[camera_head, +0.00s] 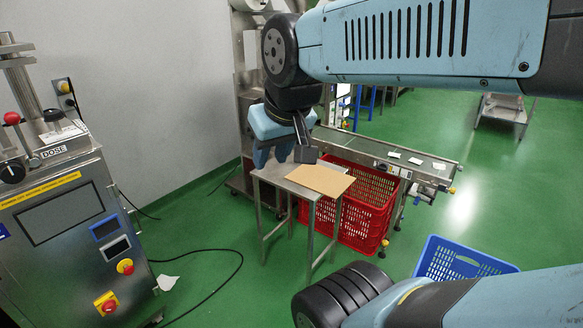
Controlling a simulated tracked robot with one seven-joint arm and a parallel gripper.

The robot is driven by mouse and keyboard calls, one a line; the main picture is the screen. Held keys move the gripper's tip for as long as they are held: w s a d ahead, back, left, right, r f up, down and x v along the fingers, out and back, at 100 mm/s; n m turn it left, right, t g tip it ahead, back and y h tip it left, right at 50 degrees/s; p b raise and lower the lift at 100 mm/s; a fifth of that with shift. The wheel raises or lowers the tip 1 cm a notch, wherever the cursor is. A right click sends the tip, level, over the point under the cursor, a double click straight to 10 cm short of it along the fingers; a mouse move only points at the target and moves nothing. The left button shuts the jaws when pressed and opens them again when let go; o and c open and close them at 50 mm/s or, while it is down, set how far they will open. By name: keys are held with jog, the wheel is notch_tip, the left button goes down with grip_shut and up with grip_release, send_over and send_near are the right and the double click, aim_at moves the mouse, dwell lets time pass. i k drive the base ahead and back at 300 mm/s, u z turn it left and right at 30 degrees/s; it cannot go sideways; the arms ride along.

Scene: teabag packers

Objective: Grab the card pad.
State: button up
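The card pad (321,180), a flat tan rectangle, lies on a small steel table (268,176) and covers its right part, with its right edge reaching past the tabletop. My gripper (304,153) is over the back left of the tabletop, just behind and left of the pad's far left corner in the picture. A dark fingertip shows; the rest of the gripper is small and partly hidden by my wrist, so its opening does not show. I see nothing held in it, and I cannot tell its height above the table.
A red crate (368,215) stands right behind the table, beneath a conveyor (425,167) carrying several small white packets. A blue crate (463,261) is on the floor at lower right. A machine panel (62,220) fills the left.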

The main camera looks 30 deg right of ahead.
aim_at(329, 182)
jog(key=u, duration=0.1)
jog(key=i, duration=1.15)
jog(key=z, duration=1.9)
jog(key=i, duration=0.6)
jog(key=u, duration=0.2)
jog(key=k, duration=0.6)
jog(key=z, duration=0.1)
